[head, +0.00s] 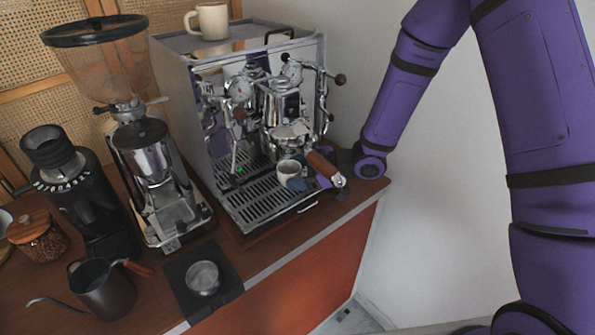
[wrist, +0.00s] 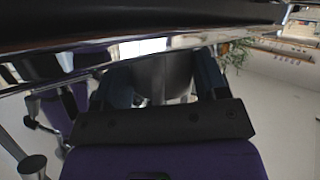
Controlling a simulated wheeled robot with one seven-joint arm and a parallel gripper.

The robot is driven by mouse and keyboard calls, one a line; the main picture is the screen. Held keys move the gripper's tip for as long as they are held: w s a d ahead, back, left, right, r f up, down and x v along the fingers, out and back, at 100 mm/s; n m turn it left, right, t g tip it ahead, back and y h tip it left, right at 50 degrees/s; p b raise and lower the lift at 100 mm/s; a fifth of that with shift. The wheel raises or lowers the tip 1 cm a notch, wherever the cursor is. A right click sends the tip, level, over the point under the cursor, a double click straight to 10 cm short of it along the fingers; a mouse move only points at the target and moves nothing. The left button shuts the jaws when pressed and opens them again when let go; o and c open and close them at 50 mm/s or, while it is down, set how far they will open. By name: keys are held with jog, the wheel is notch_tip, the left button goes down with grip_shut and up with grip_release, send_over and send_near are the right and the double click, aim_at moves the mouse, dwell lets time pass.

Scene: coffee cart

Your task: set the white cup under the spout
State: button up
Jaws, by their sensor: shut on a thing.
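The white cup (head: 289,169) is upright over the right part of the drip tray, just below the chrome group head and its spout area (head: 291,136) in the head view. My gripper (head: 295,182) is shut on the cup from the right, its dark blue fingers against the cup's side. In the wrist view my gripper (wrist: 165,72) has a finger on each side of a grey, shaded shape (wrist: 174,76), likely the cup. The spout's tip is hard to make out, and whether the cup's base touches the grate cannot be told.
The espresso machine (head: 188,105) stands behind, with a wooden portafilter handle (head: 323,167) close beside my gripper. A cream mug (head: 210,21) sits on top. Grinders (head: 152,165), a dark pitcher (head: 104,289) and a metal cup on a mat (head: 203,278) stand left and in front.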

jog(key=o, duration=1.1)
